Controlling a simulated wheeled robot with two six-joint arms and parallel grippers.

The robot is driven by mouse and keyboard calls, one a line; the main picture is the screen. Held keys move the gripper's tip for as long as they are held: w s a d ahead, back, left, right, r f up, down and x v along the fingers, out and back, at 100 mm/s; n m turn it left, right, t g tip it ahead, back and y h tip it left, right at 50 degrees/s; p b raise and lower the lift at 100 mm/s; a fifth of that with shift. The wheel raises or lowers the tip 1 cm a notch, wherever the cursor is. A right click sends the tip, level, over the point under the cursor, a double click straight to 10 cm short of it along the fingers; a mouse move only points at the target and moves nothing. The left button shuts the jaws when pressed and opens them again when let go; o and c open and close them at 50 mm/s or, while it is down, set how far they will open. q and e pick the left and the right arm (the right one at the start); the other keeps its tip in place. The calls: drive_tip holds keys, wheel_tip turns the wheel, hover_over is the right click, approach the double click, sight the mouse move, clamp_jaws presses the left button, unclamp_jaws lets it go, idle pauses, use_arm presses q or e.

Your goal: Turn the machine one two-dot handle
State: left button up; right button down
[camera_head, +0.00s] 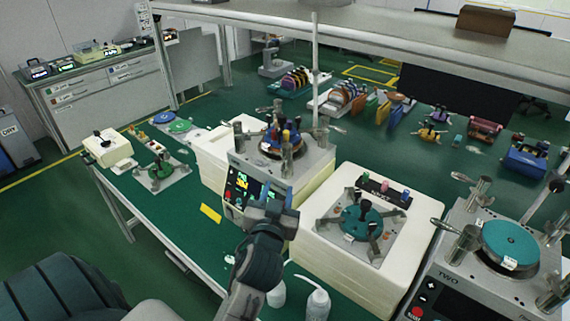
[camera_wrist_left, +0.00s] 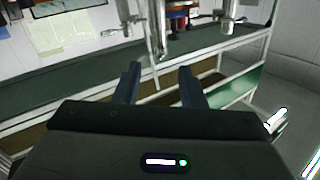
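A machine with a lit display (camera_head: 245,185) stands at the middle of the bench in the head view. A dark round plate with coloured posts sits on its top, and metal handle posts stand around it, including a left one (camera_head: 238,139) and a front one (camera_head: 287,158). The dots on the handles are too small to read. My left gripper (camera_head: 270,203) is in front of the machine's front panel, below the posts. In the left wrist view its two fingers (camera_wrist_left: 160,85) are apart with nothing between them, and a metal post (camera_wrist_left: 156,25) hangs beyond them. My right gripper is not in view.
A second machine marked TWO (camera_head: 450,275) stands at the far right. A cream block with a teal fixture (camera_head: 362,221) lies between them. White bottles (camera_head: 317,304) stand near my left arm. A green fixture (camera_head: 160,173) lies on the left bench, beside free green mat.

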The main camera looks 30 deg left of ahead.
sight(285, 160)
use_arm(q)
drive_tip(key=p+x, duration=0.1)
drive_tip(key=x, duration=0.2)
drive_tip(key=p+x, duration=0.1)
drive_tip(key=x, duration=0.2)
drive_tip(key=r+p+x, duration=0.1)
drive_tip(key=p+x, duration=0.1)
drive_tip(key=x, duration=0.2)
drive_tip(key=shift+d, duration=0.15)
drive_tip(key=shift+w+a+f, duration=0.15)
drive_tip(key=shift+w+a, duration=0.1)
drive_tip(key=shift+w, duration=0.2)
clamp_jaws()
